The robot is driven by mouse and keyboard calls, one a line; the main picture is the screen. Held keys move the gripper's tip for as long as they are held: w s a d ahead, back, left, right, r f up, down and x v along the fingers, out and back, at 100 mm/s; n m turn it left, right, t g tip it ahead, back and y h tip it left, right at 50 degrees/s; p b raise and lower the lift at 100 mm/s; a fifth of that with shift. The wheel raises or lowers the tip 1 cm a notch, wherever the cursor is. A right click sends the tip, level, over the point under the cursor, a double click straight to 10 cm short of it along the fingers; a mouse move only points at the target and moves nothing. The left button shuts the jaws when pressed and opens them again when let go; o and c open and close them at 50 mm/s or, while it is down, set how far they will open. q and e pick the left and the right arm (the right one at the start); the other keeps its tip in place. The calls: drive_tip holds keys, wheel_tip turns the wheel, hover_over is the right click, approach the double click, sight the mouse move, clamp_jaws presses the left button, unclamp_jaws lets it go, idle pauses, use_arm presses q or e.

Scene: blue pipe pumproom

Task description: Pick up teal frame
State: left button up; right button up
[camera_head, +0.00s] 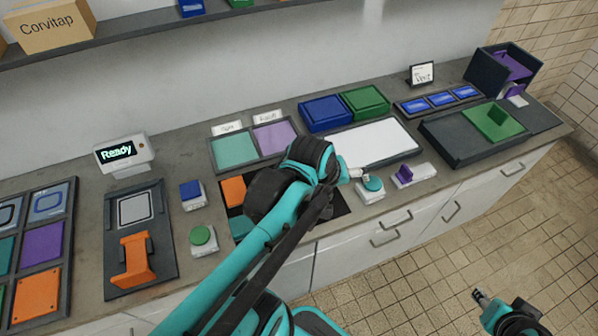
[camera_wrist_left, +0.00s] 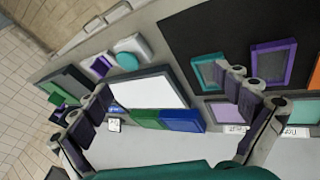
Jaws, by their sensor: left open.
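The teal frame (camera_wrist_left: 208,72) lies on a black mat (camera_wrist_left: 200,32) in the left wrist view, beside a purple frame (camera_wrist_left: 273,62). It has a raised teal rim around a greyish centre. In the head view my left arm and gripper hide it. My left gripper (camera_head: 346,172) is over the counter between the mat and the white board. Its two fingers are spread wide in the left wrist view (camera_wrist_left: 168,98), with nothing held between them. The teal frame is just beyond the right-hand finger in that view. My right gripper (camera_head: 490,303) is low at the right, away from the counter.
An orange piece (camera_head: 234,190) lies on the mat's left. A teal round button (camera_head: 373,184) and a purple switch (camera_head: 404,175) stand right of the mat. Behind are a white board (camera_head: 375,140), blue (camera_head: 325,113) and green (camera_head: 366,101) boxes, and teal (camera_head: 234,150) and purple (camera_head: 274,137) pads.

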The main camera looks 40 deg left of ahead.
use_arm(q)
drive_tip(key=w+a+f+n, duration=0.1)
drive_tip(key=a+f+n, duration=0.1)
drive_tip(key=a+n, duration=0.3)
drive_tip(key=w+a+f+n+g+h, duration=0.1)
drive_tip(key=a+f+n, duration=0.1)
drive_tip(key=a+n, duration=0.3)
drive_tip(key=w+a+f+n+h, duration=0.1)
drive_tip(key=a+f+n, duration=0.1)
drive_tip(key=a+n, duration=0.3)
drive_tip(key=shift+w+a+n+g+b, duration=0.1)
drive_tip(key=shift+w+n+g+b, duration=0.1)
drive_tip(key=shift+n, duration=1)
drive_tip(key=shift+w+n+g+b, duration=0.1)
drive_tip(key=shift+w+n+b, duration=0.1)
drive_tip(key=shift+n, duration=1)
drive_tip(key=shift+a+f+n, duration=0.15)
drive_tip(key=shift+f+n, duration=0.15)
drive_tip(key=shift+n, duration=0.1)
drive_tip(key=shift+b+x, duration=0.5)
drive_tip(key=shift+x, duration=0.45)
drive_tip(key=b+x, duration=0.1)
drive_tip(key=x, duration=0.1)
drive_tip(key=b+x, duration=0.2)
drive_tip(key=x, duration=0.1)
drive_tip(key=shift+s+a+f, duration=0.1)
drive_tip(key=shift+s+f, duration=0.05)
drive_tip(key=shift+f, duration=0.3)
drive_tip(key=shift+r, duration=0.1)
drive_tip(key=c, duration=1.2)
